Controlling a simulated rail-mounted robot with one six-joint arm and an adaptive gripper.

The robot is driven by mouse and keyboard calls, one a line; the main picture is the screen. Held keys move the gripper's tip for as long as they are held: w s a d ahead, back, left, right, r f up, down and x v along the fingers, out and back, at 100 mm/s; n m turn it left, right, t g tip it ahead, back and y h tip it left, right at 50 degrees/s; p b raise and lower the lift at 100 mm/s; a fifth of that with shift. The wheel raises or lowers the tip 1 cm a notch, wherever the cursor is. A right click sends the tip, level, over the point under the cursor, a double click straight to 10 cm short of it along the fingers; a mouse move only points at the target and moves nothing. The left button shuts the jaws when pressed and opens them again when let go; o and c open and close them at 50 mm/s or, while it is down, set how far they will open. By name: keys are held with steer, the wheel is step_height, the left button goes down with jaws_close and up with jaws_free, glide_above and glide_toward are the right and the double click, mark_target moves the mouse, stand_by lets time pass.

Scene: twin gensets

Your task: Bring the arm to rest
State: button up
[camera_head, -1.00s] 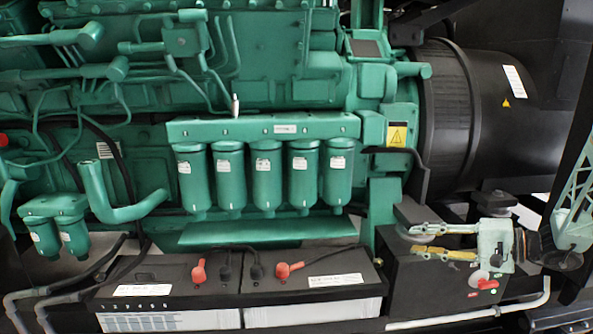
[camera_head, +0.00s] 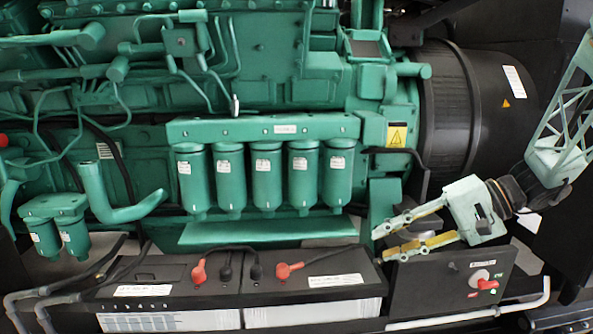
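My gripper (camera_head: 379,244) is at the right of the head view, in front of the upper edge of a black box (camera_head: 430,286) with a red switch (camera_head: 487,284). Its two fingers point left and are spread apart, with nothing between them. My arm comes in from the right edge, and its lattice-like link rises toward the top right corner. The red switch shows clear of the gripper, below and to its right.
A green engine (camera_head: 260,100) with a row of several green filters (camera_head: 265,178) fills the back. Two black batteries (camera_head: 330,284) with red and black terminal caps stand low in front. A black cylindrical housing (camera_head: 450,110) is behind my arm. A pale pipe (camera_head: 520,306) runs low at the right.

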steer(key=s+a+r+n+g+h, duration=0.1)
steer(key=s+a+r+h, duration=0.1)
steer(key=s, duration=0.6)
steer(key=s+a+r+n+h, duration=0.1)
steer(key=s+a+r+h, duration=0.1)
steer(key=s, duration=0.6)
steer(key=s+a+r+n+g+h, duration=0.1)
steer(key=s+a+r+h, duration=0.15)
steer(key=s, duration=0.55)
steer(key=s+d+r+n+t+h, duration=0.1)
steer(key=s+d+r+t+h, duration=0.1)
steer(key=s, duration=0.9)
steer(key=shift+s+d+r+n+t+h, duration=0.3)
steer(key=shift+d+t+h, duration=0.2)
steer(key=shift+d+h, duration=1)
steer(key=shift+d+y, duration=0.25)
